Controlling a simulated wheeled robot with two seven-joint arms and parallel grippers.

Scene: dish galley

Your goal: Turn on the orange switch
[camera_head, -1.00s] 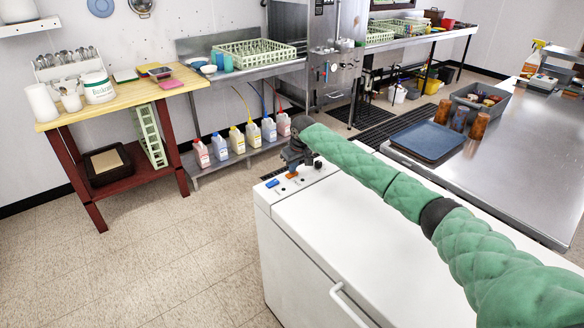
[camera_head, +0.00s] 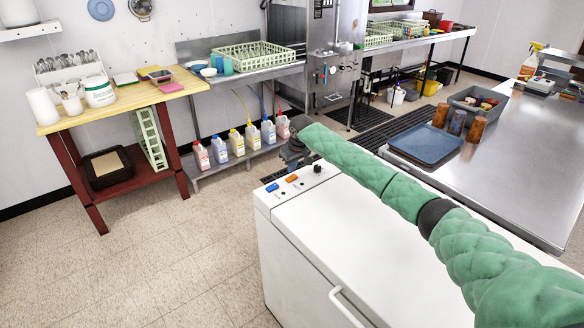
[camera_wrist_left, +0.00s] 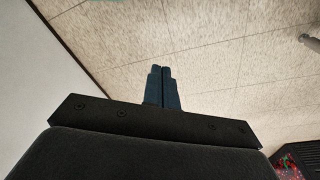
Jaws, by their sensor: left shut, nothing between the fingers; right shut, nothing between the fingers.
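The orange switch (camera_head: 292,178) sits on the control panel at the far left corner of the white chest appliance (camera_head: 400,245). It lies between a blue switch (camera_head: 272,187) and a black knob (camera_head: 318,168). Its on or off position is too small to tell. My right gripper (camera_head: 290,164) is just beyond the orange switch in the head view, apart from it, at the end of the green-sleeved arm; its fingers are small and partly hidden, with nothing seen in them. My left gripper (camera_wrist_left: 162,70) is shut and empty over the tiled floor in the left wrist view.
A steel counter (camera_head: 520,160) with a blue tray (camera_head: 426,144) and brown tumblers stands at the right. A wooden table (camera_head: 120,108) is at the left, and several jugs (camera_head: 237,143) stand on a low shelf behind. The floor at the front left is clear.

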